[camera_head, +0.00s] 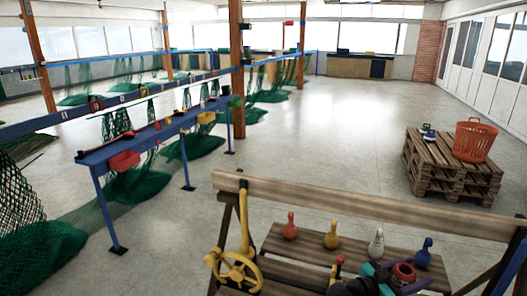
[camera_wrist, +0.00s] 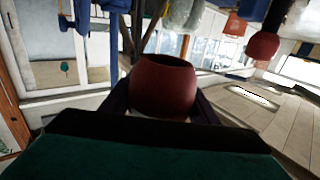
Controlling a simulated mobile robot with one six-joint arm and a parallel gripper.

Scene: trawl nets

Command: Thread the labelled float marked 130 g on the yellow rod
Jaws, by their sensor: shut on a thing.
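My gripper (camera_head: 402,276) is low at the right front in the head view, over the wooden bench (camera_head: 300,240). It is shut on a dark red, hollow-looking float (camera_head: 403,269). In the wrist view the same float (camera_wrist: 165,85) sits between my two dark fingers, its opening facing up in the picture. No mark is readable on it. A yellow upright piece with a narrow top and rounded bottom (camera_head: 332,235) stands on the bench, left of and beyond my gripper, apart from the float. I cannot tell whether this is the yellow rod.
Similar red (camera_head: 290,226), white (camera_head: 376,244) and blue (camera_head: 423,253) pieces stand in a row with it. A yellow handwheel (camera_head: 235,272) is at the bench's left. A red basket (camera_head: 474,141) stands on pallets (camera_head: 450,173). A blue net rack (camera_head: 150,137) is left; open floor lies between.

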